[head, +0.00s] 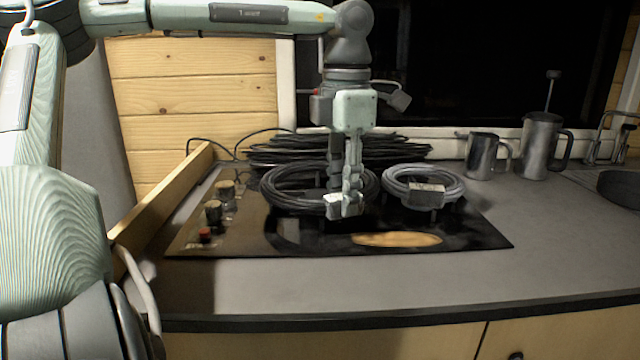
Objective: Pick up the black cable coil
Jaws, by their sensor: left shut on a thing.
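The black cable coil (290,190) is at the near left of the cooktop, just above its dark glossy surface. My left gripper (345,206) points straight down at the coil's right front side, and its fingers are shut on it. The fingers hide part of the coil's ring. I cannot tell whether the coil touches the cooktop. My right gripper is not in view.
A grey cable coil (460,188) with a pale tag lies just right. A larger dark cable pile (400,148) lies behind. The cooktop (470,238) has knobs at left. Two metal jugs (482,157) (540,150) stand at the right. The front counter (400,285) is clear.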

